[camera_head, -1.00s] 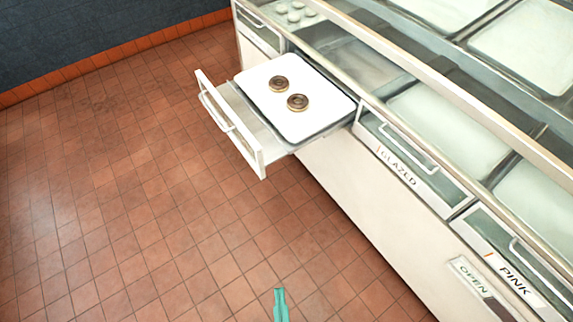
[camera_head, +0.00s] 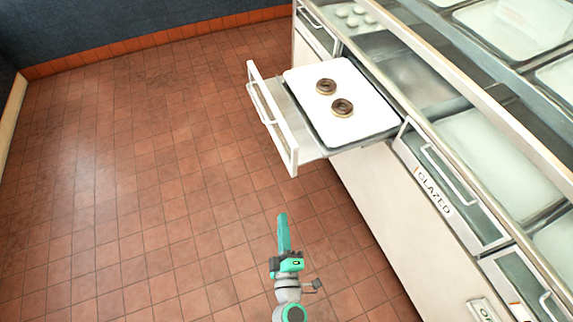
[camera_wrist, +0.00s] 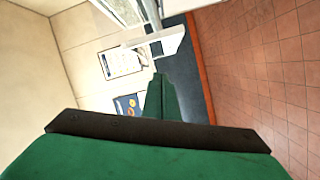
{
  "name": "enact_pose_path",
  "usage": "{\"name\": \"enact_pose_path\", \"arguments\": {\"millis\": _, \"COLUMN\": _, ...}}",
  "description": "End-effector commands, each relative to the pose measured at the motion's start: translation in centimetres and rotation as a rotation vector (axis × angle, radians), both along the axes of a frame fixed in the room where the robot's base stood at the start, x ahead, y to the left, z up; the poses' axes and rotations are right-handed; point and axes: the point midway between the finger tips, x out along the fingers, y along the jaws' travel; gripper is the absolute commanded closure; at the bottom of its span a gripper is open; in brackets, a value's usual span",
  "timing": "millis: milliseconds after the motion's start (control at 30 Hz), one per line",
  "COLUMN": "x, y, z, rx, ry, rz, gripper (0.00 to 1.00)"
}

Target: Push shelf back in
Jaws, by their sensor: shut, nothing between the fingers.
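The shelf (camera_head: 312,143) is a pulled-out drawer with a white front panel and a bar handle (camera_head: 262,103). It sticks out to the left from the white display counter. A white tray (camera_head: 368,118) with two chocolate-ringed donuts (camera_head: 342,107) lies on it. My gripper (camera_head: 282,216) is shut and empty, over the floor in front of the drawer and apart from it. In the wrist view my gripper (camera_wrist: 160,85) points at a white open drawer part (camera_wrist: 160,44), seen turned on its side.
The tiled floor (camera_head: 150,170) left of the drawer is clear. A dark blue wall (camera_head: 130,28) stands at the back.

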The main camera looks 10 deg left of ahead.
Motion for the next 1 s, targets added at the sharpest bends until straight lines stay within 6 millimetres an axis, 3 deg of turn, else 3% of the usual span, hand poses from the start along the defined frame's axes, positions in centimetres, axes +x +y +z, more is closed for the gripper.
{"name": "enact_pose_path", "arguments": {"millis": 33, "x": 2.0, "y": 0.7, "z": 0.0, "rx": -0.071, "ry": -0.034, "rz": 0.017, "gripper": 1.0}}
{"name": "enact_pose_path", "arguments": {"millis": 100, "x": 4.2, "y": 1.5, "z": -0.2, "rx": -0.165, "ry": -0.068, "rz": 0.034, "gripper": 1.0}}
{"name": "enact_pose_path", "arguments": {"millis": 233, "x": 7.3, "y": 2.5, "z": -0.3, "rx": -0.299, "ry": -0.116, "rz": 0.055, "gripper": 1.0}}
{"name": "enact_pose_path", "arguments": {"millis": 633, "x": 11.2, "y": 3.9, "z": -0.3, "rx": -0.398, "ry": -0.151, "rz": 0.067, "gripper": 1.0}}
{"name": "enact_pose_path", "arguments": {"millis": 1000, "x": 17.1, "y": 6.1, "z": -0.2, "rx": -0.395, "ry": -0.151, "rz": 0.068, "gripper": 1.0}}
